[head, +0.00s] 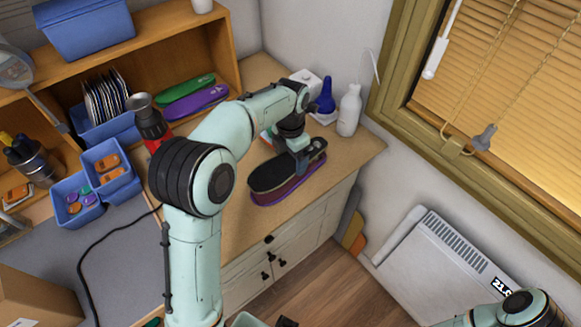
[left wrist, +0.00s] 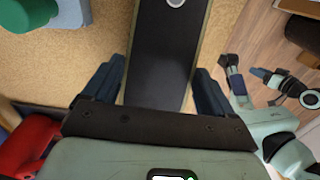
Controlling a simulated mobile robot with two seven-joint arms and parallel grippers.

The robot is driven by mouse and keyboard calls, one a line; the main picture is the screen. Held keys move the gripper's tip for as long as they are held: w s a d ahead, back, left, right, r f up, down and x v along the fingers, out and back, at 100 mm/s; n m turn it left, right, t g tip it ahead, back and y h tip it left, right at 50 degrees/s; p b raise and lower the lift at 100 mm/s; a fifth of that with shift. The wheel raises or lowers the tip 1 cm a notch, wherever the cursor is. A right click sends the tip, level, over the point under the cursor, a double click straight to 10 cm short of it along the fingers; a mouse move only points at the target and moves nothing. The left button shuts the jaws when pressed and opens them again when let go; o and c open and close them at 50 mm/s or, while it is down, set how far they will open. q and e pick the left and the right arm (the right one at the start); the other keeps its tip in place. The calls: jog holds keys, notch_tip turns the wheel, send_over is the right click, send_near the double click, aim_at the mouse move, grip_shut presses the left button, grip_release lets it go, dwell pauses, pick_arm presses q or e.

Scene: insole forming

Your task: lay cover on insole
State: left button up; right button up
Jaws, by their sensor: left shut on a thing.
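A dark, sole-shaped cover (head: 268,173) lies over a purple insole (head: 287,190) near the counter's front edge in the head view. The insole shows only as a purple rim along the near side. Whether the two touch along their whole length I cannot tell. My left gripper (head: 304,158) is at the cover's far right end, shut on it. In the left wrist view the cover (left wrist: 162,60), with a pale olive edge, runs between the fingers of the left gripper (left wrist: 160,82). My right arm shows at the lower right; its finger state is unclear.
A white bottle (head: 349,110) and a blue-nozzled bottle (head: 325,98) stand just behind the gripper. Green (head: 186,87) and purple (head: 197,102) insoles lie in the shelf at the back. Blue bins (head: 121,187) stand at the left. Bare counter (head: 228,222) lies left of the insole.

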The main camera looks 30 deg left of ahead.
aim_at(291, 161)
pick_arm(q)
notch_tip(291, 161, down, 5)
pick_arm(e)
jog(key=shift+s+f, duration=0.3)
jog(key=shift+f, duration=0.05)
pick_arm(q)
jog(key=shift+f, duration=0.1)
pick_arm(e)
jog(key=shift+f, duration=0.1)
pick_arm(q)
jog(key=shift+f+b, duration=0.15)
jog(key=shift+b, duration=0.15)
jog(key=o, duration=0.9)
jog(key=shift+c, duration=0.2)
jog(key=shift+r, duration=0.25)
notch_tip(291, 161, up, 11)
jog(key=shift+f+p, duration=0.1)
jog(key=shift+p, duration=0.75)
jog(key=shift+r, duration=0.65)
pick_arm(e)
jog(key=shift+w+r, duration=0.9)
jog(key=shift+r, duration=0.25)
